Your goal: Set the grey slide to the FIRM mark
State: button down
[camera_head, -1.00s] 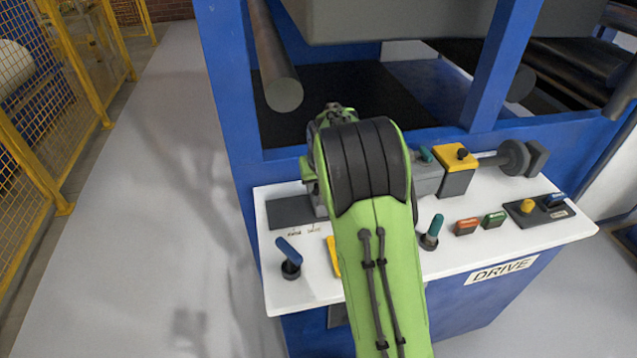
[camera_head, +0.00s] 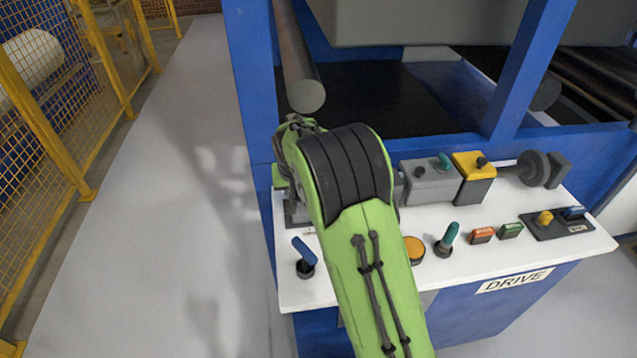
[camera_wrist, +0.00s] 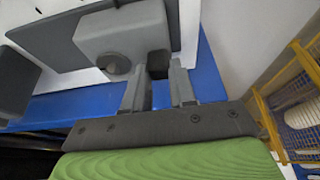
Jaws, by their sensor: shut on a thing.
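In the wrist view a light grey block, which I take for the grey slide (camera_wrist: 125,35), sits over a dark plate (camera_wrist: 65,42), near that plate's right end there. My gripper (camera_wrist: 160,76) has its fingers on either side of a dark knob (camera_wrist: 158,64) at the block's edge and is shut on it. In the head view my arm hides the gripper, the slide and nearly all of the printed marks beside the plate. I cannot read the FIRM mark in either current view.
On the white panel (camera_head: 480,262) stand a blue-handled lever (camera_head: 304,254), an orange button (camera_head: 413,249), a teal lever (camera_head: 447,240), and red and green buttons. A grey box and yellow block (camera_head: 474,165) stand behind. A roller end (camera_head: 305,97) hangs above my wrist.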

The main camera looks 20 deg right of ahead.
jog(key=shift+a, duration=0.45)
jog(key=c, duration=0.9)
grip_release()
jog(key=p+v, duration=0.4)
jog(key=v, duration=1.1)
jog(key=shift+s+r, duration=0.1)
jog(key=shift+r, duration=0.2)
